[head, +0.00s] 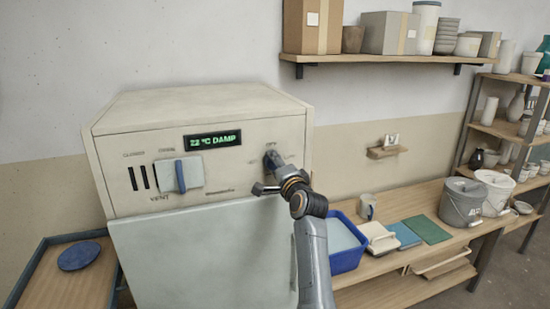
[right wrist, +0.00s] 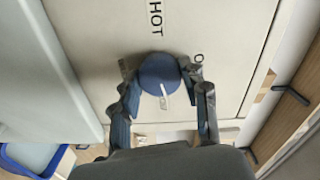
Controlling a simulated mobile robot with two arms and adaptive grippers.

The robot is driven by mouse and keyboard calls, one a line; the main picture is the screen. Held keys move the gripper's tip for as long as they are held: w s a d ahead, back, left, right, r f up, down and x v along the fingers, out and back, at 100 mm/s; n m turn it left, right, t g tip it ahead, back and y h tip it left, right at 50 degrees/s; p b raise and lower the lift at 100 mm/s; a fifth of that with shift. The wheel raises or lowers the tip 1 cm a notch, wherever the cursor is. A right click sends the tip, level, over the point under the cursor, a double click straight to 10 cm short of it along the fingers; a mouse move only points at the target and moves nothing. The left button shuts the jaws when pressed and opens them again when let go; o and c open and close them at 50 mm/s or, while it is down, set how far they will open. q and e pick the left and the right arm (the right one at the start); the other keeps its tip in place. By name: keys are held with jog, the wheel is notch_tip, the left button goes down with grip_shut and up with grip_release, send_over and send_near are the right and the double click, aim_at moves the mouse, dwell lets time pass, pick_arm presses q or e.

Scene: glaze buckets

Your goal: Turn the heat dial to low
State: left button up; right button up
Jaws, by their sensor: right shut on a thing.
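The kiln's heat dial (head: 268,158) is a dark blue knob on the right of the cream front panel. It shows larger in the right wrist view (right wrist: 157,72), with a white mark on the side away from the word HOT. A letter O shows beside it; the rest of that label is hidden by a finger. My right gripper (head: 273,168) is at the dial, with its fingers on either side of the knob (right wrist: 160,88), shut on it. The labels around the dial are too small to read in the head view. My left gripper is not in view.
The kiln panel (head: 225,165) also has a blue vent slider (head: 180,176) and a green display (head: 213,139) reading 22 °C DAMP. A blue tub (head: 345,262), a mug (head: 366,206) and grey and white buckets (head: 462,203) stand right on the bench.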

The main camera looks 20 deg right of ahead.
jog(key=shift+m+p, duration=0.8)
jog(key=shift+m, duration=0.4)
jog(key=o, duration=1.2)
jog(key=shift+c, duration=0.2)
jog(key=shift+d, duration=0.1)
